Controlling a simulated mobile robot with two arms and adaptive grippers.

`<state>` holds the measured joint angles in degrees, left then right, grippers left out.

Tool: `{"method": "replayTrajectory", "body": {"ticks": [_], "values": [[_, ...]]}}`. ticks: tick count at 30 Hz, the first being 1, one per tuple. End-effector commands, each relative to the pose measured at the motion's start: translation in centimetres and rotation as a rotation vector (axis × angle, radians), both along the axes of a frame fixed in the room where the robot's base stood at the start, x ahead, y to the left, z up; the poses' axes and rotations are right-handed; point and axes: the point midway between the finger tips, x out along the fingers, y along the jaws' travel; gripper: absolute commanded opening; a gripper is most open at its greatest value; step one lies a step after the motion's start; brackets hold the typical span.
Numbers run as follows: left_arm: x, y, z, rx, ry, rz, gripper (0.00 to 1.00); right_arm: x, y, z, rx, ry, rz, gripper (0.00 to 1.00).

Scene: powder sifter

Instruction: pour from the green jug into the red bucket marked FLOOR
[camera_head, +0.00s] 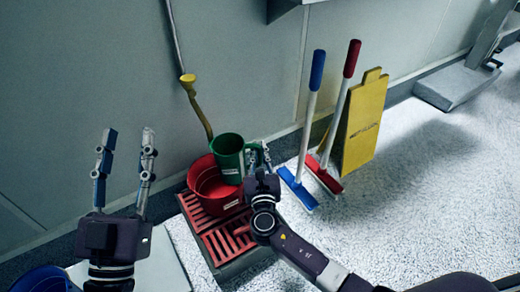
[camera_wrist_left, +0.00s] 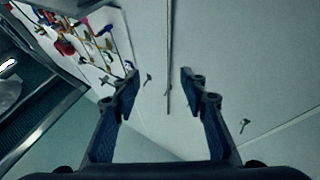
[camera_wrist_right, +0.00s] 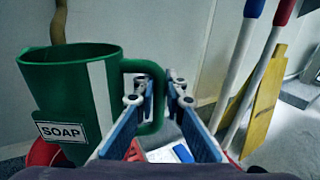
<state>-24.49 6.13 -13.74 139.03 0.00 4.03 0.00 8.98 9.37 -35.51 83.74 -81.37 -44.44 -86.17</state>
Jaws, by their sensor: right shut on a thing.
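The green jug (camera_head: 228,158) is over the right rear part of the red bucket (camera_head: 207,188) and looks roughly upright. In the right wrist view the jug (camera_wrist_right: 78,95) carries a SOAP label and a white stripe. My right gripper (camera_head: 258,157) is shut on the jug's handle, which also shows in the right wrist view. The bucket has a small white label too small to read; a bit of its red edge (camera_wrist_right: 45,153) shows in the right wrist view. The jug's contents are hidden. My left gripper (camera_head: 128,142) is open and empty, raised left of the bucket.
The bucket stands on a red slatted grate (camera_head: 222,240). Behind it is a yellow spout on a pipe (camera_head: 188,80). A blue brush (camera_head: 300,188), a red brush (camera_head: 325,174) and a yellow sign (camera_head: 364,120) stand to the right. A blue container (camera_head: 42,280) is at lower left.

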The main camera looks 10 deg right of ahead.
Motion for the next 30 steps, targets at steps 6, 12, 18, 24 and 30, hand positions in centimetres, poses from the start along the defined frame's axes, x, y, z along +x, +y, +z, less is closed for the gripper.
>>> {"method": "replayTrajectory", "body": {"ticks": [6, 12, 18, 24, 30], "values": [[-0.9, 0.1, 1.5, -0.023, -0.079, -0.004, 0.40, 0.0, -0.1, -0.5, -0.027, 0.003, -0.001, 0.00], [-1.8, 0.1, 2.8, -0.043, -0.149, -0.008, 0.40, 0.0, -0.2, -1.0, -0.050, 0.007, -0.002, 0.00], [-2.6, 0.2, 3.7, -0.058, -0.203, -0.011, 0.40, 0.0, -0.2, -1.3, -0.069, 0.011, -0.002, 0.00], [-3.0, 0.3, 4.2, -0.065, -0.228, -0.013, 0.40, 0.0, -0.3, -1.4, -0.077, 0.012, -0.002, 0.00], [-3.1, 0.3, 4.3, -0.066, -0.232, -0.013, 0.40, 0.0, -0.3, -1.4, -0.078, 0.013, -0.002, 0.00]]}}
